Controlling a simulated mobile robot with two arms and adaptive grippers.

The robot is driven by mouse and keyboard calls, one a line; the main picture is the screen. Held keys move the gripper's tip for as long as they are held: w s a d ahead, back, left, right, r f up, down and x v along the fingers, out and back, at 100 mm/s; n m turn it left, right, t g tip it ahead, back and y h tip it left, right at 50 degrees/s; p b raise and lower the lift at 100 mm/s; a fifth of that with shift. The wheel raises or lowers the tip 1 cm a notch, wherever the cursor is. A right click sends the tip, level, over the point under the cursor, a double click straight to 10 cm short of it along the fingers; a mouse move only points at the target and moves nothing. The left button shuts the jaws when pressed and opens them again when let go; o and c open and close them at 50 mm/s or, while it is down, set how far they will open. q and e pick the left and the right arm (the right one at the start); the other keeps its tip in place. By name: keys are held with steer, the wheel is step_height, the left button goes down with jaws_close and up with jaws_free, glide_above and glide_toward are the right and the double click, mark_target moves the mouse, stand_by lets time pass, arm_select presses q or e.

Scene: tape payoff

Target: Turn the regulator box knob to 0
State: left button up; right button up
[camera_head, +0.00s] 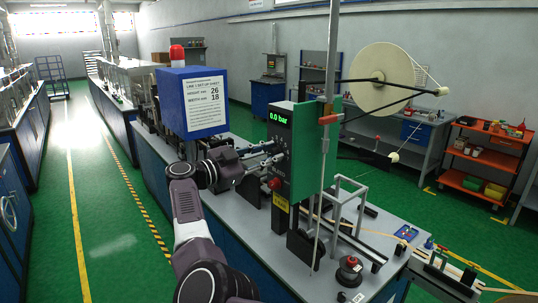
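The regulator box (281,117) is a tall dark unit on a green panel (310,160) in the middle of the view. Its lit green display reads 0.0 bar. My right gripper (272,154) comes in from the lower middle and its fingers are at the front of the box, below the display. The knob cannot be made out clearly; the fingers and small dark parts overlap there. I cannot tell whether the fingers touch it or how far apart they are. My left gripper is not in view.
A blue box with a printed sheet (206,103) and a red lamp (177,54) stand left of the regulator. A large cream reel (382,78) hangs behind it. A red-topped part (350,266) sits on the grey bench (262,229). A green aisle (108,215) lies left.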

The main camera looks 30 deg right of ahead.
steer(key=shift+o, duration=1.3)
steer(key=shift+d, duration=0.1)
steer(key=shift+f, duration=0.1)
